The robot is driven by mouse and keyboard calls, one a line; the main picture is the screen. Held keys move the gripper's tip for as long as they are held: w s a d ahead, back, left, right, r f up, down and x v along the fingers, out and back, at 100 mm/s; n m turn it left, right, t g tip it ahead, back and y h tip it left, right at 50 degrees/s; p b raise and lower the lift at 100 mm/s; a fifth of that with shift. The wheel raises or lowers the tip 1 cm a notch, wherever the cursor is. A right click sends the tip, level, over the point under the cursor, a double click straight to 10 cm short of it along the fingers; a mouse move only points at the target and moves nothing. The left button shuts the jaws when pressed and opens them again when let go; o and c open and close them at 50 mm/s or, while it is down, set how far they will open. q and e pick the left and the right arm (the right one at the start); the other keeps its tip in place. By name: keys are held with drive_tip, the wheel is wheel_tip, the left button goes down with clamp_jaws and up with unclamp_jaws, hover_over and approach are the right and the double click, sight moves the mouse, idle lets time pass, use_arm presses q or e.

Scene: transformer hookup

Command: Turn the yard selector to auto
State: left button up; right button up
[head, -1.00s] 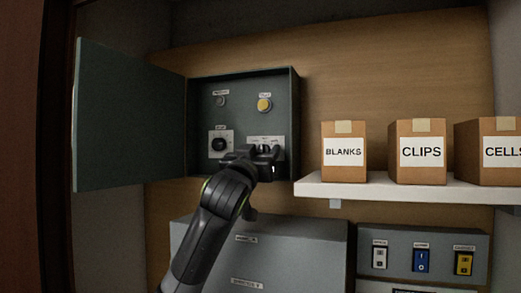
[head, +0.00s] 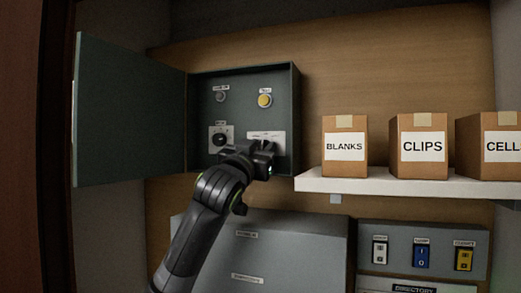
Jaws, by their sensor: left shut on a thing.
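An open grey-green control box (head: 244,115) hangs on the back wall. Its lower right holds a switch with a white label plate (head: 266,136), whose small text I cannot read. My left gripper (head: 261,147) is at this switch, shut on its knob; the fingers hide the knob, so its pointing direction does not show. A round black knob (head: 220,139) on another white plate sits at the lower left of the panel. My right gripper is not in view.
The box door (head: 130,112) stands open to the left. A yellow button (head: 264,100) and a small grey lamp (head: 221,96) are above. A white shelf (head: 400,186) with cardboard boxes is at right. A grey cabinet (head: 300,250) and a switch panel (head: 400,238) are below.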

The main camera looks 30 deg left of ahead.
use_arm(q)
drive_tip(key=m+h, duration=0.1)
drive_tip(key=m, duration=0.2)
drive_tip(key=m+h, duration=0.2)
drive_tip(key=m, duration=0.2)
drive_tip(key=shift+a+r, duration=0.1)
drive_tip(key=shift+m+g+h, duration=0.4)
drive_tip(key=shift+m+h, duration=0.6)
drive_tip(key=shift+m, duration=0.4)
drive_tip(key=o, duration=1)
drive_tip(key=shift+s, duration=0.1)
